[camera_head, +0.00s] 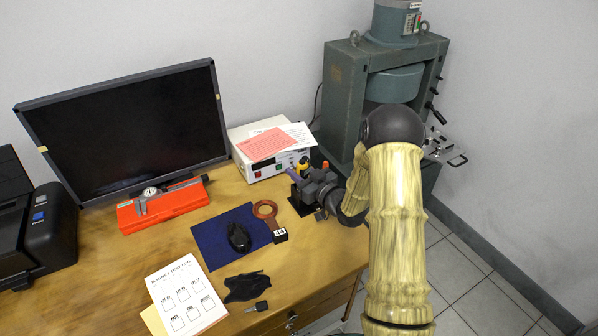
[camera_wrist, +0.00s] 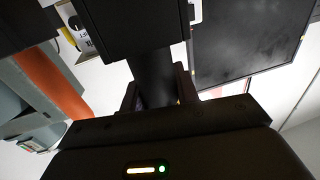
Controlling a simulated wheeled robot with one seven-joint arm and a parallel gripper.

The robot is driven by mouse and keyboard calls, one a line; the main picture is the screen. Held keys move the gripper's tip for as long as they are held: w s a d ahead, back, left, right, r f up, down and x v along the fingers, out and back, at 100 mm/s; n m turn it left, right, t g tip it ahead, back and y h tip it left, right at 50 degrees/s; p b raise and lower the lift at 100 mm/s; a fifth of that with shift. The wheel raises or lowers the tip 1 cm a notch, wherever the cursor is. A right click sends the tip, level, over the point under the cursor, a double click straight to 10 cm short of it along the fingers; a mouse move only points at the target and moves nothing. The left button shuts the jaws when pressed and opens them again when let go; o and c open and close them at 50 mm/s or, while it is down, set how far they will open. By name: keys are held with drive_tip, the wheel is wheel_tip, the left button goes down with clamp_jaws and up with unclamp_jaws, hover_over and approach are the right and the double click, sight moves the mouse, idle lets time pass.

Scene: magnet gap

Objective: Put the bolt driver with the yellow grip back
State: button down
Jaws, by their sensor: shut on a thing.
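My gripper (camera_head: 314,186) is at the right end of the desk, by the printed-paper box. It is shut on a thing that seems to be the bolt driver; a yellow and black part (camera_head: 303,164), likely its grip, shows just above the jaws. In the wrist view the jaws (camera_wrist: 157,88) close on a dark upright piece (camera_wrist: 155,72) below a large black block. A purple handle (camera_head: 297,175) and an orange tip (camera_head: 325,165) show close beside the gripper. A black stand (camera_head: 300,206) is just below; the gripper hides part of it, and I cannot tell whether they touch.
A white instrument box (camera_head: 258,171) with papers stands behind the gripper. A grey machine (camera_head: 345,85) stands behind right.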

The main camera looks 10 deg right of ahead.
drive_tip(key=shift+f, duration=0.15)
drive_tip(key=c, duration=1.1)
unclamp_jaws()
drive_tip(key=shift+o, duration=0.2)
drive_tip(key=shift+r, duration=0.25)
drive_tip(key=shift+s+d+f, duration=0.15)
drive_tip(key=shift+s+d, duration=0.05)
drive_tip(key=shift+s, duration=0.1)
drive_tip(key=v, duration=1.1)
drive_tip(key=shift+b, duration=0.4)
drive_tip(key=shift+s, duration=0.1)
